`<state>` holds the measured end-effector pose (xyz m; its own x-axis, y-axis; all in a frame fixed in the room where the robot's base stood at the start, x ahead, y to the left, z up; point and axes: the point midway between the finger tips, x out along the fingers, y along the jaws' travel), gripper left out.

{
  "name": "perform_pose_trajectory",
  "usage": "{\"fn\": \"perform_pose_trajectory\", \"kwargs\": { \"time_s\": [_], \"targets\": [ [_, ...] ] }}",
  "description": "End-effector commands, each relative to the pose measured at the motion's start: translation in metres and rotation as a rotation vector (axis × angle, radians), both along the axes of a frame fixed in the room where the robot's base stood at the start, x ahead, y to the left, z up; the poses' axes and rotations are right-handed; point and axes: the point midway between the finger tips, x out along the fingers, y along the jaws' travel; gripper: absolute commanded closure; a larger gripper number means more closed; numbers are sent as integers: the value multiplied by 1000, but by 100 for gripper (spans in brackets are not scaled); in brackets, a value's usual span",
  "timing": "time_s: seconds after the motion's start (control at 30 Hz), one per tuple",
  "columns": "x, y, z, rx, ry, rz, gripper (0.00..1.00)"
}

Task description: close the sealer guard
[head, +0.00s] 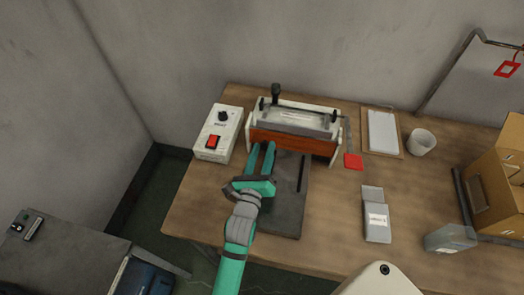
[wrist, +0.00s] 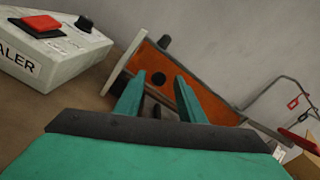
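The sealer (head: 335,145) stands at the back of the table, with white end plates, a grey bar (head: 300,119) on top and a black upright handle (head: 276,93). Whether the guard is raised or down is hard to tell. My gripper (head: 262,158) is in front of the sealer's left end. Its fingers (wrist: 160,100) are apart with nothing between them, close to the panel; contact is unclear.
A white control box (head: 218,133) with a red switch stands left of the sealer. A dark grey plate (head: 285,213) lies below my gripper. A red tag (head: 353,161), a grey pouch (head: 376,215), a white cup (head: 421,142) and a cardboard box (head: 495,185) are to the right.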

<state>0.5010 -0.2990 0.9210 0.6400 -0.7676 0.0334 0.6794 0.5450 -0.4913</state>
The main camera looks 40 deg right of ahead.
Motion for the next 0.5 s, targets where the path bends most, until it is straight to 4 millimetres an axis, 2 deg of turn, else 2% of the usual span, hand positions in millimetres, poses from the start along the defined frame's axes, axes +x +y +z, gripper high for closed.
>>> {"fn": "perform_pose_trajectory", "kwargs": {
  "time_s": [0.27, 0.5],
  "targets": [
    [-2, 6, 0, 1, -2, 4, 64],
    [-21, 31, -1, 3, -1, 5, 64]
  ]
}}
